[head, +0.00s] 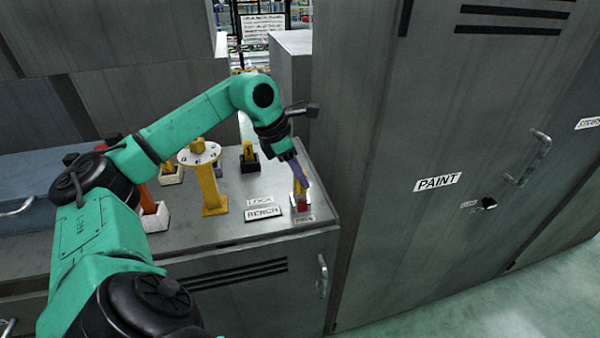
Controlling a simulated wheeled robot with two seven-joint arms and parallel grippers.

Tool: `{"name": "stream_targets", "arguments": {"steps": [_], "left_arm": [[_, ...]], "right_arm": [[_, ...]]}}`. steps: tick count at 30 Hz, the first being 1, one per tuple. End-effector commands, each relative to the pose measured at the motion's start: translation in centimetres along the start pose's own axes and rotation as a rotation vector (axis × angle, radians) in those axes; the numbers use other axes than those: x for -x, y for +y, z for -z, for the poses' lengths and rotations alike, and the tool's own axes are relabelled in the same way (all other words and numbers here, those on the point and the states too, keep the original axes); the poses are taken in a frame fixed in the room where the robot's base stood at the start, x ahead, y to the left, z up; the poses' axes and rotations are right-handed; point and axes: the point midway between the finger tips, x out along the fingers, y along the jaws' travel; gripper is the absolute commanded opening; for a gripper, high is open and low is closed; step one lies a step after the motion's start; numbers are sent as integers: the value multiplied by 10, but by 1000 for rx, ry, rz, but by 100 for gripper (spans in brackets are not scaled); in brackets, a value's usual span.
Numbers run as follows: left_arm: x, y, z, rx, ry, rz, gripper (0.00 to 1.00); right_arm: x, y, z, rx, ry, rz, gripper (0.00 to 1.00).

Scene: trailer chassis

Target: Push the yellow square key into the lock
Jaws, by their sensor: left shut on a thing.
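My left gripper (300,183) reaches over the right end of the grey bench top and points down. It is shut on a small yellow piece (297,187), which appears to be the yellow square key; the fingers hide much of it. Directly below is a small pale block with a red part (303,206), at the bench's front right corner. I cannot tell whether the key touches or enters it. A black lock-like knob (489,203) is on the grey cabinet door marked PAINT. My right gripper is not in view.
On the bench (235,232) stand a yellow post with a round white top (212,180), a yellow piece in a black base (249,158) and an orange piece in a white base (153,213). A BENCH label (263,212) lies near the front. The tall cabinet (400,110) stands close on the right.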

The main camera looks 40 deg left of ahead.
Motion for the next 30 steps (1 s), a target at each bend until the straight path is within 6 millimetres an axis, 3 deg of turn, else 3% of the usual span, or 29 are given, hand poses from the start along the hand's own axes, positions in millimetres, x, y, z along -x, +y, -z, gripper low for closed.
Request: {"name": "stream_targets", "arguments": {"steps": [24, 25, 27, 30], "left_arm": [[-20, 0, 8, 0, 0, 0, 0], [-18, 0, 8, 0, 0, 0, 46], [-18, 0, 8, 0, 0, 0, 69], [-18, 0, 8, 0, 0, 0, 69]], "right_arm": [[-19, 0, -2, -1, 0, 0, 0], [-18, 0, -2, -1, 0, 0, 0], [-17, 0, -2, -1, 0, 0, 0], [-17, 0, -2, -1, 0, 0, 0]]}}
